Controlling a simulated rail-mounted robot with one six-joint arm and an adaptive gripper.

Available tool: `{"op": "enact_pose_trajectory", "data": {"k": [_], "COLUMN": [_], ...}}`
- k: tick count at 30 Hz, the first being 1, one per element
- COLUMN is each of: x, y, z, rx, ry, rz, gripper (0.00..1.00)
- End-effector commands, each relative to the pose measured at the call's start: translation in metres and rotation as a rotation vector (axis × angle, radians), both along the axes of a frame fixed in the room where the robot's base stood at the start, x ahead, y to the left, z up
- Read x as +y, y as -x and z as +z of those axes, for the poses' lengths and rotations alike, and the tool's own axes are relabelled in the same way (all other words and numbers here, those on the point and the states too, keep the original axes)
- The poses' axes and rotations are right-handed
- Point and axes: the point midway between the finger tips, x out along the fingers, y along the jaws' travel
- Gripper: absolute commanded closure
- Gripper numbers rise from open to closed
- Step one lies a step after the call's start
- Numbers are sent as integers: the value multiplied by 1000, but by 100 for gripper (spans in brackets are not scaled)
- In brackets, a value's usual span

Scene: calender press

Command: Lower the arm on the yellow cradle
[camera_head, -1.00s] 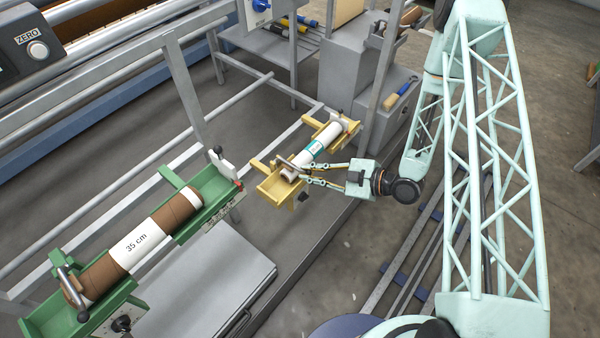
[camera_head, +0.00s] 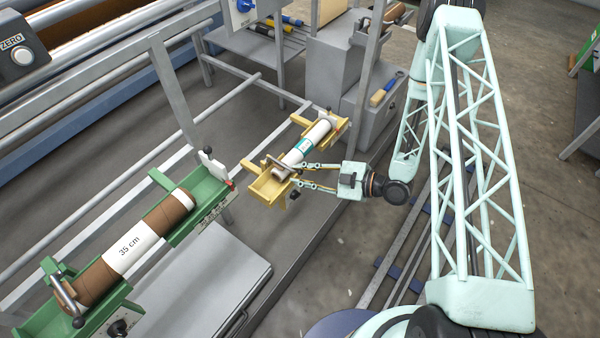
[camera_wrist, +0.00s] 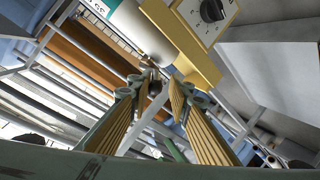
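The yellow cradle (camera_head: 262,187) is beyond the rail in the middle of the head view and holds a white roll (camera_head: 312,137) with a teal label. A grey metal arm (camera_head: 279,163) with a dark end lies across the roll's near end. My gripper (camera_head: 302,174) reaches in from the right with its fingers apart beside that end. In the wrist view, my open gripper (camera_wrist: 155,97) has a dark round knob (camera_wrist: 154,87) showing between the fingertips. I cannot tell whether they touch it. The yellow cradle (camera_wrist: 190,50) and white roll (camera_wrist: 142,25) are above.
A green cradle (camera_head: 200,187) with a brown roll marked "35 cm" (camera_head: 130,247) stands at left. A grey post (camera_head: 370,75) and grey cabinet (camera_head: 340,65) stand behind the yellow cradle. A grey box (camera_head: 215,290) is at lower middle.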

Motion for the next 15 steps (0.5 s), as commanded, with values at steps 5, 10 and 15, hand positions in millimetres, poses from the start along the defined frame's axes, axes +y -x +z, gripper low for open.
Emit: {"op": "enact_pose_trajectory", "data": {"k": [5,10,15], "x": [0,-1,-2], "y": [-1,-2,-2], "z": [1,1,2], "rx": [-3,-4,-5], "ry": [0,0,-1], "rz": [-1,-2,-3], "gripper": [75,75,75]}}
